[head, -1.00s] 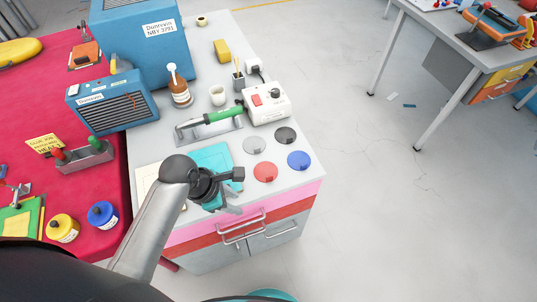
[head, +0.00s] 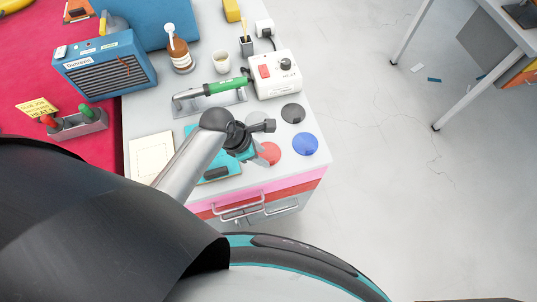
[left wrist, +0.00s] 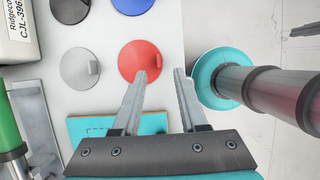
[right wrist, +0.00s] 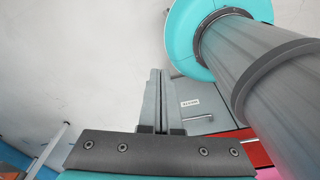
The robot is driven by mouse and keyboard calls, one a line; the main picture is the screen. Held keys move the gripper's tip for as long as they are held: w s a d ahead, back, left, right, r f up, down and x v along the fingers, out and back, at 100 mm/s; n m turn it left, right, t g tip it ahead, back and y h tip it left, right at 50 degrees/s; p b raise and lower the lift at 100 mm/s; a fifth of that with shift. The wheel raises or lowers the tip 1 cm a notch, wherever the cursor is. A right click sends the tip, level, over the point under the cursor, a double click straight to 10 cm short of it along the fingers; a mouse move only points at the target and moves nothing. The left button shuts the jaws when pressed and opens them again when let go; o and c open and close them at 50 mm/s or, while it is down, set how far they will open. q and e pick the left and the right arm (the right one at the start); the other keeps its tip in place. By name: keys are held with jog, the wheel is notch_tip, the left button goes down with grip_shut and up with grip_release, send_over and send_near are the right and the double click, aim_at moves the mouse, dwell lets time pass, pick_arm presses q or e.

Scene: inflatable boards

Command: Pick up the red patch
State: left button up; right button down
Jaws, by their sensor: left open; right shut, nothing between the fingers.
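The red patch (head: 269,152) is a flat round disc near the front right of the grey worktop, partly hidden by my left gripper in the head view. In the left wrist view the red patch (left wrist: 138,57) shows almost whole, with a small raised tab on its right side. My left gripper (head: 256,158) is open and empty above the worktop. My right gripper (right wrist: 158,72) is shut and empty, seen only in the right wrist view.
Blue (head: 305,144) and black (head: 293,113) patches lie beside the red one, with a grey patch (left wrist: 79,67) also near. A teal board (head: 218,172) lies under my left arm. A white heat controller (head: 275,75) and green-handled tool (head: 222,88) stand behind.

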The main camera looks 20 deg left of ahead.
aim_at(270, 161)
pick_arm(q)
jog(key=shift+w+d+f, duration=0.1)
jog(key=shift+d+f, duration=0.05)
jog(key=shift+f, duration=0.25)
jog(key=b+x, duration=0.1)
jog(key=x, duration=0.3)
jog(key=shift+w+f+b, duration=0.1)
jog(key=shift+w+b, duration=0.05)
jog(key=shift+b, duration=0.15)
jog(key=shift+w+d+f, duration=0.1)
jog(key=shift+d+f, duration=0.1)
jog(key=shift+f, duration=0.15)
pick_arm(e)
jog(key=shift+w+f, duration=0.3)
jog(key=shift+f, duration=0.65)
pick_arm(q)
jog(key=shift+c, duration=0.4)
grip_shut()
pick_arm(e)
jog(key=shift+a, duration=0.1)
